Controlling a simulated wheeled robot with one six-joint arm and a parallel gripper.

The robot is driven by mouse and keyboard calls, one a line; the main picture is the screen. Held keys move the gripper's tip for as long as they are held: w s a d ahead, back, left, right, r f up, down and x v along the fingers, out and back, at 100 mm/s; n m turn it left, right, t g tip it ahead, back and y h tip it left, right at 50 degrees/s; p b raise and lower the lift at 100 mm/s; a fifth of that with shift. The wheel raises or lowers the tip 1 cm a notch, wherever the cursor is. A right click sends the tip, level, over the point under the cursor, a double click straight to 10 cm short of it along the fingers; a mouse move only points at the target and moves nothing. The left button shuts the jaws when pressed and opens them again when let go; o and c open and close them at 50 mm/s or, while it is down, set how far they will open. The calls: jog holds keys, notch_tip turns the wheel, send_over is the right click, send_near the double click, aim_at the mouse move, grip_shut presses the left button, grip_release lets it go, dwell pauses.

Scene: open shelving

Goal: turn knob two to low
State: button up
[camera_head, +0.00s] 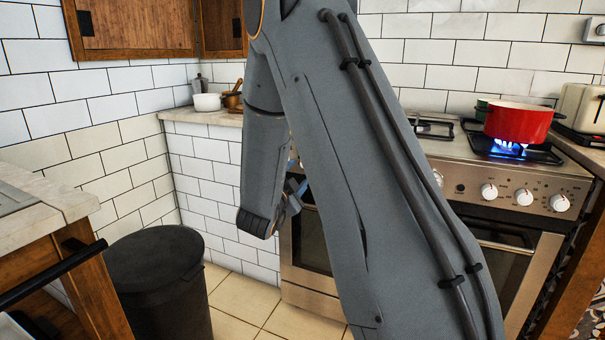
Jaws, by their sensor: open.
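The stove (520,180) stands behind my arm, with a steel front panel carrying white knobs. To the right of my arm I see a knob at the arm's edge (438,178), then a left knob (489,191), a middle knob (524,196) and a right knob (560,203). My arm covers the panel's left-middle part, so I cannot tell which knob is number two. A small part of my gripper (297,186) shows left of the arm, in front of the stove's left side. It is open; its fingertips are mostly hidden, and I see nothing in it.
A red pot (518,122) sits over a lit blue flame (509,147) on the right burner. A toaster (580,108) stands at the right. A dark bin (160,280) and a wooden counter (45,225) are at the left. Tiled floor (240,300) lies between bin and stove.

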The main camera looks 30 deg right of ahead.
jog(key=x, duration=0.7)
jog(key=shift+b, duration=0.4)
jog(key=c, duration=1)
